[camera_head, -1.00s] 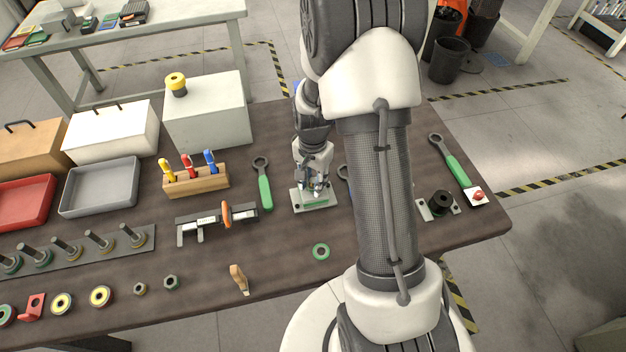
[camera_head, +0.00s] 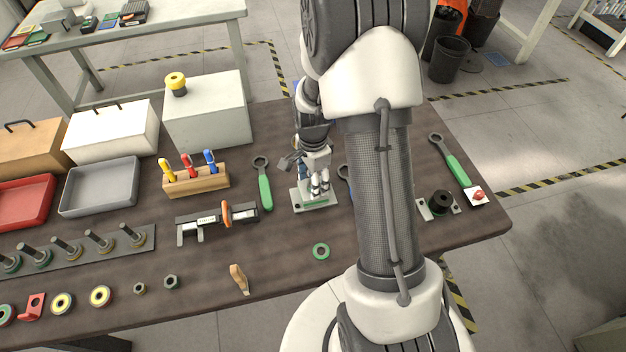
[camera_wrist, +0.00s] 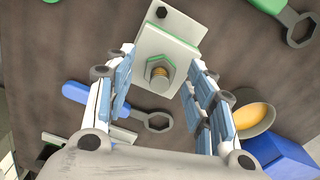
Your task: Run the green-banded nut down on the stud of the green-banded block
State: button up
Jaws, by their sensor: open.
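The green-banded block (camera_head: 326,207) is a pale plate on the bench, partly hidden under my gripper (camera_head: 319,188) in the head view. In the wrist view the block (camera_wrist: 150,42) shows green edging and an upright stud (camera_wrist: 159,73) with brassy thread. A grey hex nut (camera_wrist: 152,66) appears to sit around the stud; its band and height on the thread are hard to tell. My gripper is open, with its fingers to the left and right of the stud, apart from the nut.
A green-handled spanner (camera_head: 265,190) lies left of the block. A blue-handled spanner (camera_wrist: 157,121) lies close by, partly hidden by my arm in the head view. A caliper (camera_head: 215,218) lies left, a black cylinder fixture (camera_head: 441,203) right. Bench around the green ring is clear.

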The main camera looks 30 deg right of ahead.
notch_tip(320, 180, up, 12)
jog(key=shift+f, duration=0.2)
jog(key=s+a+r+n+t, duration=0.3)
jog(key=s+a+r+n, duration=0.6)
jog(key=s+r+n, duration=0.4)
jog(key=s+a+r+n+t, duration=0.1)
jog(key=s+a+r+n, duration=0.1)
jog(key=s+n, duration=0.3)
jog(key=shift+s+a+r+t, duration=0.3)
jog(key=shift+s+a, duration=0.4)
jog(key=shift+s, duration=0.1)
jog(key=shift+d, duration=0.1)
